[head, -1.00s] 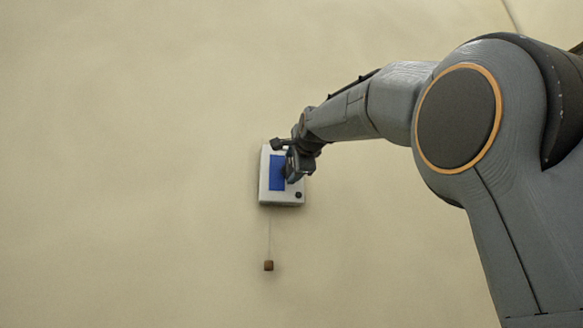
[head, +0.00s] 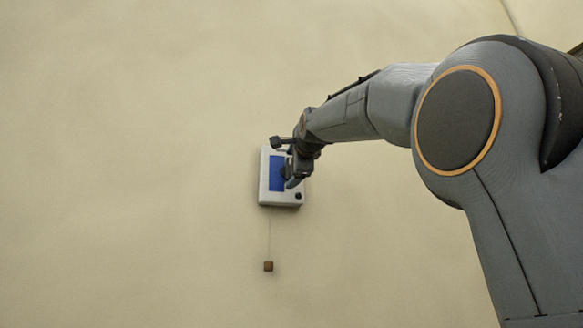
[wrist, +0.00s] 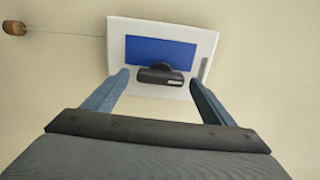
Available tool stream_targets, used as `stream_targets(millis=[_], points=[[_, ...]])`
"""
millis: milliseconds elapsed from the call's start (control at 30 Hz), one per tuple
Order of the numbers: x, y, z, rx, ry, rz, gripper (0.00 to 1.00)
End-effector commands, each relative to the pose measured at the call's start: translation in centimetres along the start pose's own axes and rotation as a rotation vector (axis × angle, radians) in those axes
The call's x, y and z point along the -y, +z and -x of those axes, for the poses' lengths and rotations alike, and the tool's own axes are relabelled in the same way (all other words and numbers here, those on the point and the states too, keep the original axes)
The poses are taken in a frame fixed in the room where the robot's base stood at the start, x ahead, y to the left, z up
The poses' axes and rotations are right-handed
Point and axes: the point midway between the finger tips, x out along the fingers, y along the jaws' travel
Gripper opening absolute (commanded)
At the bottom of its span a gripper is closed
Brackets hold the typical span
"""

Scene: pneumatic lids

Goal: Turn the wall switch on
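The wall switch is a white box (head: 266,196) with a blue panel on the wall; it also fills the upper middle of the wrist view (wrist: 118,45). A dark lever (wrist: 160,77) with a round hub sticks out at the edge of the blue panel. My gripper (wrist: 158,80) is open, one finger on each side of the lever, with visible gaps to both. In the head view my gripper (head: 290,172) is in front of the box's right side and hides the lever.
A thin cord with a small brown block (head: 268,266) hangs below the box; the block also shows at the wrist view's upper left (wrist: 15,28). A small black knob (head: 298,196) is at the box's lower right. The surrounding wall is bare.

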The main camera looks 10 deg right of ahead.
Motion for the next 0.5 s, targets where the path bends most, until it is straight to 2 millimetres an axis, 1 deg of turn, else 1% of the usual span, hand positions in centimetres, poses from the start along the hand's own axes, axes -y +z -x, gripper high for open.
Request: stream_targets(millis=[167,267,367,500], points=[[0.0,0.0,0.1,0.000,-0.001,0.001,0.78],[0.1,0.0,0.8,0.000,-0.003,0.001,0.78],[-0.1,0.0,2.2,0.000,-0.003,0.001,0.78],[-0.1,0.0,4.5,0.000,-0.003,0.001,0.78]])
